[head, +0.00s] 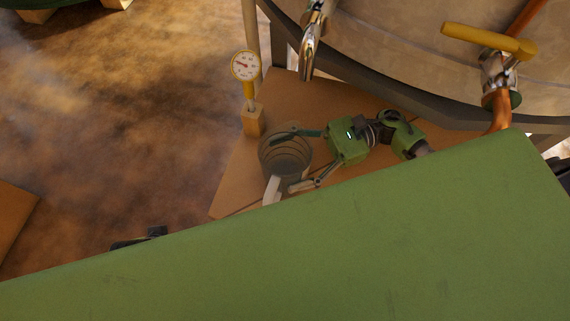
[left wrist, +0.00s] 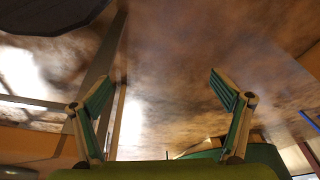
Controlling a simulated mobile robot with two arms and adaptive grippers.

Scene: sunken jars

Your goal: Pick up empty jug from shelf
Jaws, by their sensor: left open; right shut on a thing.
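The jug (head: 286,156) is a grey, see-through, ribbed vessel with a pale handle (head: 271,189) at its lower left. It is over the brown wooden shelf (head: 233,190) in the head view, seen from above; I cannot tell whether it touches the shelf. My right gripper (head: 290,160) comes in from the right, with one finger at the jug's upper side and one at its lower side, shut on it. My left gripper (left wrist: 162,80) is open and empty in the left wrist view, its two fingers wide apart. The jug does not show there.
A large green surface (head: 380,240) fills the lower head view. A big round vessel (head: 420,60) with a metal spout (head: 311,45) and a yellow-handled tap (head: 490,42) stands above the shelf. A round gauge (head: 245,66) rises at the shelf's left. The brown floor (head: 120,120) is mostly clear.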

